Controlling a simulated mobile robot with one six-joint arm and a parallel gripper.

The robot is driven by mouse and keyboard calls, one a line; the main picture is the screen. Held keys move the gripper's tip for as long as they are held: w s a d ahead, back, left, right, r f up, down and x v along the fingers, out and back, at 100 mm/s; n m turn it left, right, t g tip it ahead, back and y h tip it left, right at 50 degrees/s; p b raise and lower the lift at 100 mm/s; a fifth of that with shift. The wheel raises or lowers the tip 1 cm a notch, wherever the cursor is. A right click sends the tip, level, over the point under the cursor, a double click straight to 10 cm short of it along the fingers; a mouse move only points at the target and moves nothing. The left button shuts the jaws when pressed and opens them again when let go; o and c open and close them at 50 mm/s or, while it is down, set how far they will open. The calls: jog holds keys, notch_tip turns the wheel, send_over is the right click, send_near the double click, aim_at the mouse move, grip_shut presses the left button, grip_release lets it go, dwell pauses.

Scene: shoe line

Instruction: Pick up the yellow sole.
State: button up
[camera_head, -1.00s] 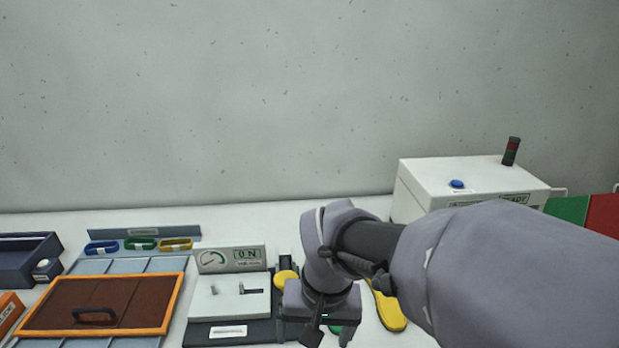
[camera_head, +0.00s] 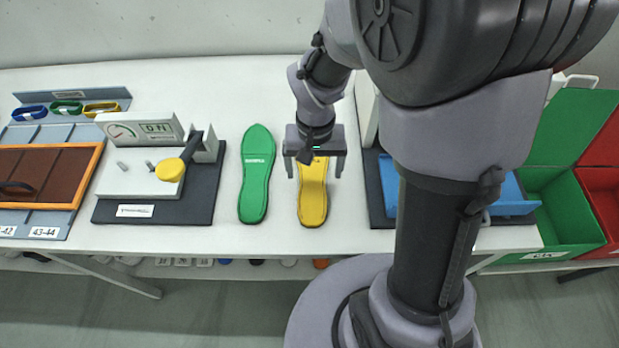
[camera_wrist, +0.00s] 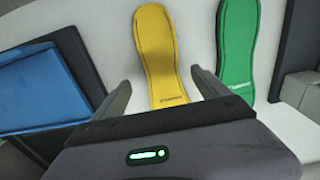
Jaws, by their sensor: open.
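The yellow sole (camera_head: 313,205) lies flat on the white table, its long side running away from me. It also shows in the wrist view (camera_wrist: 157,50), between my fingers' directions. My gripper (camera_head: 315,172) is open above the far part of the yellow sole, one finger to each side of it. In the wrist view my gripper (camera_wrist: 160,90) is also open and empty, and its body hides the sole's end nearest it. I cannot tell the exact height of the fingertips above the table. The green sole (camera_head: 256,175) lies parallel, to the left of the yellow one.
A gauge fixture (camera_head: 145,185) with a yellow-knobbed lever stands left of the green sole. A blue tray (camera_head: 515,196) on a dark base lies to the right, partly behind my arm. Green (camera_head: 590,232) and red bins stand at the far right. Bare table surrounds the soles.

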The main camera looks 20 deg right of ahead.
aim_at(313, 184)
jog(key=f+b, duration=0.1)
jog(key=f, duration=0.1)
jog(key=f+b, duration=0.2)
jog(key=f, duration=0.1)
jog(key=shift+a+f, duration=0.2)
jog(key=shift+f, duration=0.05)
jog(key=shift+r, duration=0.1)
jog(key=shift+c, duration=1.1)
jog(key=c, duration=1.5)
jog(key=shift+r, duration=0.1)
